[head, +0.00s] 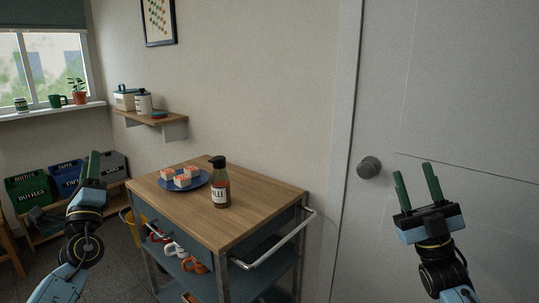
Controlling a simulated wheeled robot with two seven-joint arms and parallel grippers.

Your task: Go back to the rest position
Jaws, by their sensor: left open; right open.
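My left gripper (92,168) is open and empty in the head view, raised at the left in front of the recycling bins. My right gripper (415,184) is open and empty at the right, raised in front of the white door. Neither gripper touches the cart or anything on it. Between them stands a cart (256,204) with a wooden top. On it are a dark bottle with a white label (220,183) and a blue plate (162,185) that holds several white and orange-red pieces.
The cart has a metal handle (283,243) on its right side and a lower shelf with red and orange items. A wall shelf (153,118) holds containers. Green, blue and grey bins (28,188) stand at left. The door (470,110) has a round knob (369,167).

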